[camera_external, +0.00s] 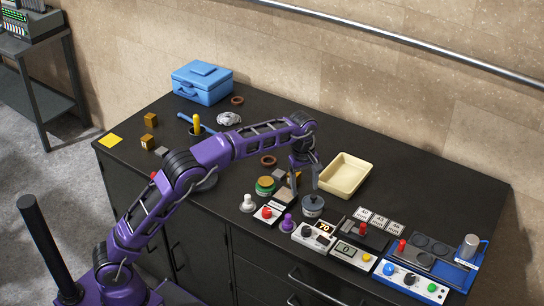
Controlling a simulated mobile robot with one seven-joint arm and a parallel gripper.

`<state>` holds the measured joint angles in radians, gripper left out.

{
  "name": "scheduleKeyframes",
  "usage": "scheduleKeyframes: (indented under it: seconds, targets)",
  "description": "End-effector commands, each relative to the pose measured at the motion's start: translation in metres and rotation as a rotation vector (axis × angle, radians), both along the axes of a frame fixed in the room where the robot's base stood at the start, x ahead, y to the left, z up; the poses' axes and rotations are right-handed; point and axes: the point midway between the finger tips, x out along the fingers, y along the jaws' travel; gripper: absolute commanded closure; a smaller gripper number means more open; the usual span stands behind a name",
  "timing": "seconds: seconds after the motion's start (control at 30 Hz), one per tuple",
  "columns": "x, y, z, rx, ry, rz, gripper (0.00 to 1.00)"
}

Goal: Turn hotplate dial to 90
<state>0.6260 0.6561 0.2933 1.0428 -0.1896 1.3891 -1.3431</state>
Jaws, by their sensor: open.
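The hotplate (311,236) looks to be the small white box at the front edge of the dark bench. Its display (324,228) reads 70. A dark knob, which looks like the dial (306,231), sits on its top to the left of the display. My gripper (305,187) points down behind this box, with its fingers apart and nothing seen between them. It is above or just behind a grey round pot (312,206) and apart from the dial. The dial's marking is too small to read.
A red-knobbed unit (268,213) and a purple knob (287,223) stand left of the box. A unit reading 0 (354,254) stands to its right, then a blue press panel (413,282). A cream tray (345,175) lies behind. The back right of the bench is clear.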

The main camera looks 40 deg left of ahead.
Motion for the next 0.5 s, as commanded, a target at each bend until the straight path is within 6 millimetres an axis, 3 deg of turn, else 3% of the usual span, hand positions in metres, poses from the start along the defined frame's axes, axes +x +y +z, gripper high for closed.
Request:
scheduleKeyframes:
  seconds: [0.27,0.5]
  targets:
    - [-0.007,-0.010,-0.021,0.006,0.023,0.013,0.27]
    - [-0.005,-0.011,-0.071,0.007,0.023,0.012,0.27]
